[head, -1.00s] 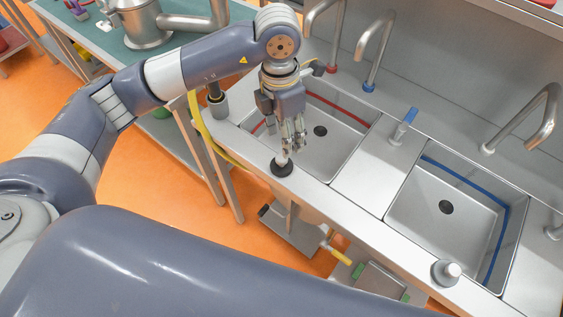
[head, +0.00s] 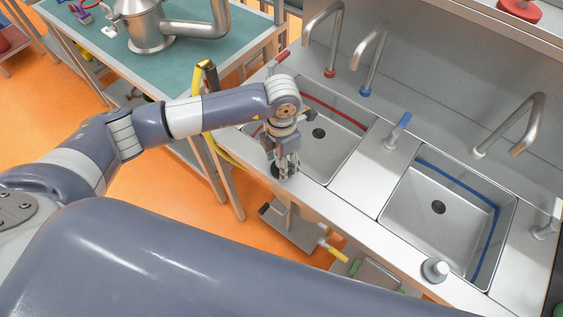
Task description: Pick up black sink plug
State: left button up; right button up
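The black sink plug (head: 276,172) stands on the front rim of the steel sink counter, in front of the left basin. Only part of its dark base shows; its pale handle is hidden by my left gripper. My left gripper (head: 286,170) points down right over the plug, with its fingers at handle height. I cannot tell whether the fingers are closed on the handle or apart around it. My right gripper is out of view.
The left basin (head: 345,150) has a red strip and the right basin (head: 415,215) a blue one. A pale plug (head: 435,270) stands on the rim at the right. Curved taps (head: 520,125) rise behind.

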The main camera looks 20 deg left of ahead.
pick_arm(q)
jog(key=shift+f, duration=0.15)
grip_shut()
